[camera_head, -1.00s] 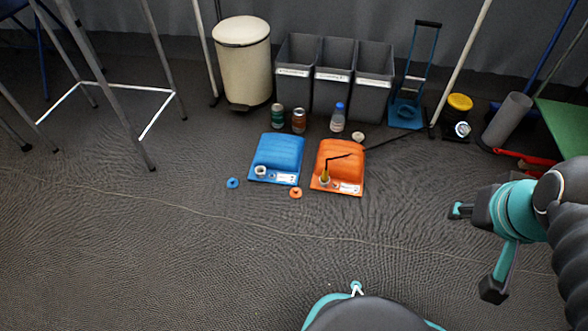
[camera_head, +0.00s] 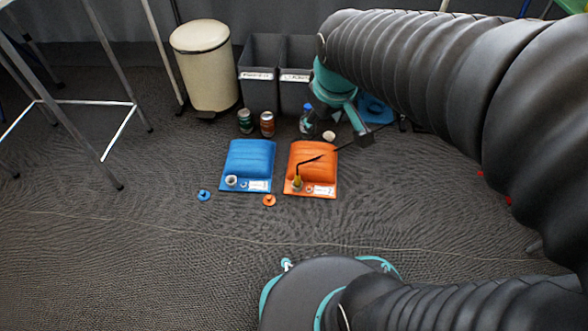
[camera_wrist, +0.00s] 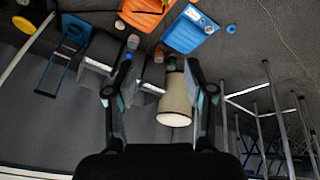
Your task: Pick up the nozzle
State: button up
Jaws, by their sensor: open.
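The nozzle (camera_head: 310,161) is a thin, bent black spout on a yellow base. It stands on the orange canister (camera_head: 326,190), which lies on the floor in the head view. The canister is partly cut off at the top of the wrist view (camera_wrist: 140,17), where I cannot make out the nozzle clearly. In the wrist view my gripper (camera_wrist: 158,97) is open with nothing held between its fingers. In the head view it hangs behind and to the right of the orange canister, apart from the nozzle and partly hidden by my arm.
A blue canister (camera_head: 249,160) lies left of the orange one. Two cans, a bottle (camera_head: 308,121) and grey bins (camera_head: 258,88) stand behind. A cream pedal bin (camera_head: 203,65) and a metal-legged table (camera_head: 100,100) are left. The front floor is mostly clear.

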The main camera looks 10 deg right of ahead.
jog(key=w+f+n+g+p, duration=0.15)
jog(key=w+f+n, duration=0.3)
jog(key=w, duration=0.55)
jog(key=n+g+h+p, duration=0.1)
jog(key=n+g+p, duration=0.15)
jog(key=n, duration=0.35)
send_over(297, 175)
notch_tip(297, 175, down, 22)
jog(key=f, duration=0.5)
jog(key=f+n, duration=0.1)
jog(key=f, duration=0.4)
jog(key=f+n, duration=0.1)
jog(key=f, duration=0.4)
jog(key=shift+w+a+f+n+p, duration=0.2)
jog(key=shift+w+n+p, duration=0.1)
jog(key=shift+w, duration=0.1)
jog(key=shift+s+d+f+b, duration=0.1)
jog(key=shift+s+f+b, duration=0.05)
jog(key=shift+f, duration=0.9)
jog(key=shift+s+d+f+b, duration=0.1)
jog(key=shift+f, duration=1)
jog(key=shift+s+d+f+b, duration=0.1)
jog(key=shift+s+f+b, duration=0.05)
jog(key=shift+f, duration=0.9)
grip_shut()
